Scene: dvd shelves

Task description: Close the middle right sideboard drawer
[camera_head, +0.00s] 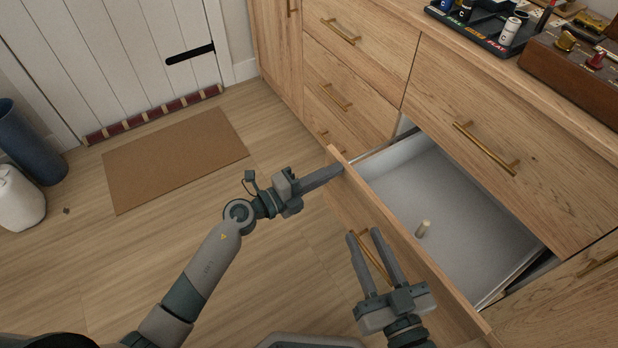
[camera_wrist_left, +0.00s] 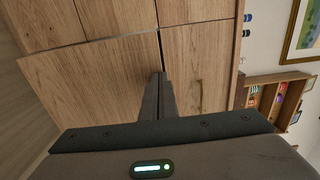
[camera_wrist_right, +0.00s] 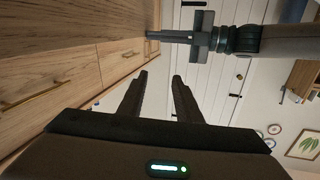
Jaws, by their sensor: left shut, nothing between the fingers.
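The middle right sideboard drawer (camera_head: 408,240) is pulled out, with its grey interior exposed.
The drawer above (camera_head: 500,130) and the left column drawers (camera_head: 345,85) are shut. The sideboard top holds a dark tray (camera_head: 490,30) and a brown box with knobs (camera_head: 575,65). A brown mat (camera_head: 175,160) and a blue bin (camera_head: 28,140) are on the floor at left.

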